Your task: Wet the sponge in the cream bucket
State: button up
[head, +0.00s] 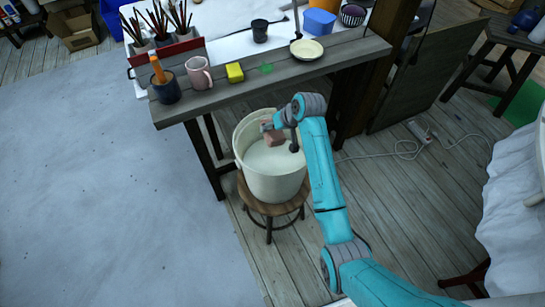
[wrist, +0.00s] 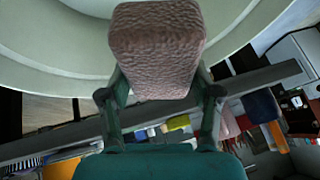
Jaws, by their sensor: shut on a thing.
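The cream bucket (head: 248,172) stands upright on a round wooden stool beside the grey table. My gripper (head: 272,130) is over the bucket's opening and shut on a pinkish-brown sponge (head: 275,139). In the wrist view the sponge (wrist: 157,48) shows large, with a rough surface, its lower part between the two fingers of my gripper (wrist: 158,96). The pale bucket (wrist: 60,50) curves behind it there. The bucket's inside looks whitish; I cannot tell the liquid level or whether the sponge touches it.
The grey table (head: 220,98) behind the bucket carries a dark mug (head: 166,92), a pink mug (head: 199,75), a yellow block (head: 234,73) and a cream plate (head: 307,49). The stool (head: 262,207) has little room around the bucket. A white cable (head: 395,153) lies on the floor at right.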

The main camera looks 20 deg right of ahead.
jog(key=shift+r, duration=2.9)
jog(key=shift+r, duration=2)
